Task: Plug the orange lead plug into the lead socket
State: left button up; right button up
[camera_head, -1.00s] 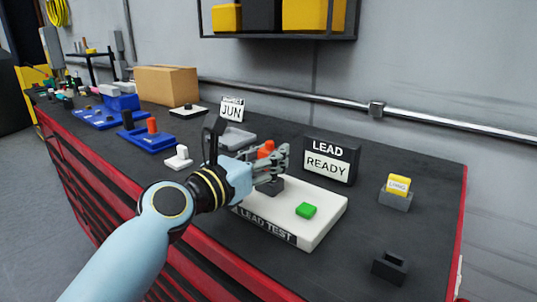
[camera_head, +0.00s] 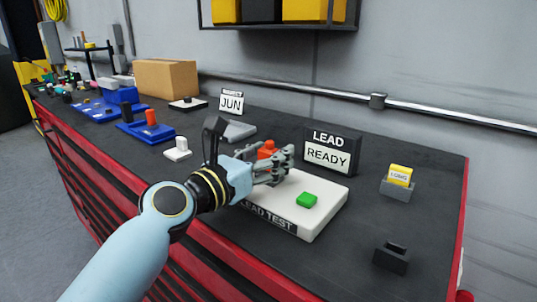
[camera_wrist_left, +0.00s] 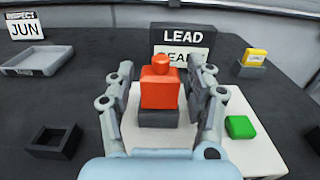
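The orange plug (camera_wrist_left: 159,85) stands upright on the dark lead socket (camera_wrist_left: 158,118), on the white lead test board (camera_head: 315,225). Whether it is fully seated cannot be told. In the head view the plug (camera_head: 267,149) shows partly behind my left gripper (camera_head: 275,162), which hides the socket. In the left wrist view my left gripper (camera_wrist_left: 168,75) has one finger on each side of the plug, with narrow gaps showing; it looks open around it. A lead sign (camera_head: 329,153) behind the board reads READY. My right gripper is not in view.
A green block (camera_head: 307,200) sits on the board. A yellow LONG block (camera_head: 400,175) in a grey holder and an empty dark holder (camera_head: 391,258) stand to the right. Blue trays, a white piece (camera_head: 178,148) and a cardboard box (camera_head: 166,79) lie left and behind.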

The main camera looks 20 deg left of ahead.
pick_arm(q)
jog(key=shift+s, duration=0.15)
jog(key=v, duration=1.1)
jog(key=shift+s+a, duration=0.15)
jog(key=shift+s, duration=0.2)
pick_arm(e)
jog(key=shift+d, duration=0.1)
